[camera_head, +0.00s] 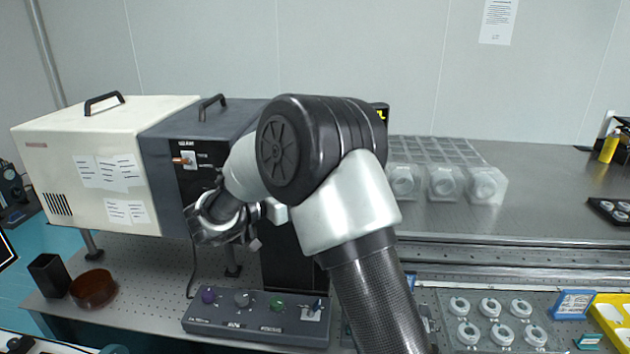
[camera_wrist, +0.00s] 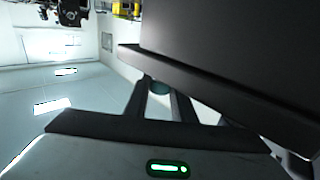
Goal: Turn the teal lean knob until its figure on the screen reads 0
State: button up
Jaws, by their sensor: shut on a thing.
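My gripper (camera_wrist: 160,103) shows in the wrist view, with its two dark fingers closed on either side of a small teal knob (camera_wrist: 158,87). Only a small part of the knob shows between the fingertips, beside a large dark housing (camera_wrist: 235,45). In the head view my arm hides the knob and the fingertips. A sliver of a black screen with yellow marks (camera_head: 382,113) shows behind my arm. Its figure cannot be read.
A control box (camera_head: 255,322) with several coloured knobs stands low in front. A cream and dark grey instrument (camera_head: 90,170) is at the left, with a brown dish (camera_head: 92,289) and a black cup (camera_head: 48,275) near it. Clear blocks (camera_head: 440,182) stand right of my arm.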

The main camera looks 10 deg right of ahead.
jog(key=shift+d+f, duration=0.1)
jog(key=shift+f, duration=0.1)
jog(key=o, duration=1.1)
jog(key=shift+c, duration=0.2)
jog(key=shift+r, duration=0.1)
jog(key=shift+s+a, duration=0.1)
jog(key=shift+a, duration=0.2)
jog(key=v, duration=1.6)
jog(key=shift+s+a, duration=0.15)
jog(key=shift+a, duration=0.25)
